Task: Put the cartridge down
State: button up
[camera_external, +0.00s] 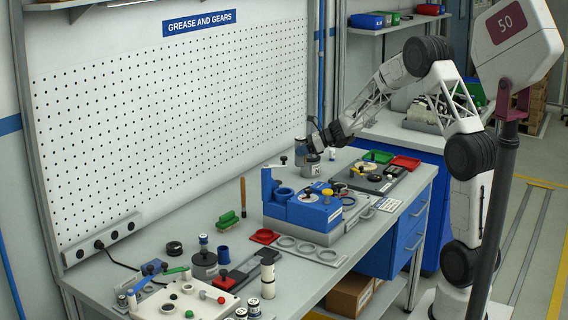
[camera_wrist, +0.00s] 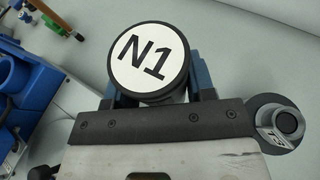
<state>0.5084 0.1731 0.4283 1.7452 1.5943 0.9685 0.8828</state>
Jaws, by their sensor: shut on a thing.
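The cartridge (camera_wrist: 150,58) shows in the wrist view as a dark round body with a white top marked N1. My gripper (camera_wrist: 156,82) is shut on it, with one blue finger on each side. In the external view my gripper (camera_external: 318,142) is at the far part of the bench, near the pegboard. Grey cylindrical things cluster under it there, too small to tell the cartridge apart surely. The wrist view looks down on the cartridge's top; its lower end is hidden, so I cannot tell if it touches the bench.
A grey round part with a dark knob (camera_wrist: 277,122) stands close to the right of my gripper in the wrist view. A blue fixture (camera_external: 303,210), a dark tray (camera_external: 368,187) and a red tray (camera_external: 405,162) stand nearby. Grey bench surface is clear beyond the cartridge.

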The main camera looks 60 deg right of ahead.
aim_at(302, 162)
jog(key=shift+s+d, duration=0.15)
jog(key=shift+d, duration=0.25)
jog(key=shift+f, duration=3.15)
jog(key=shift+f, duration=1.85)
jog(key=shift+f, duration=0.1)
jog(key=o, duration=1)
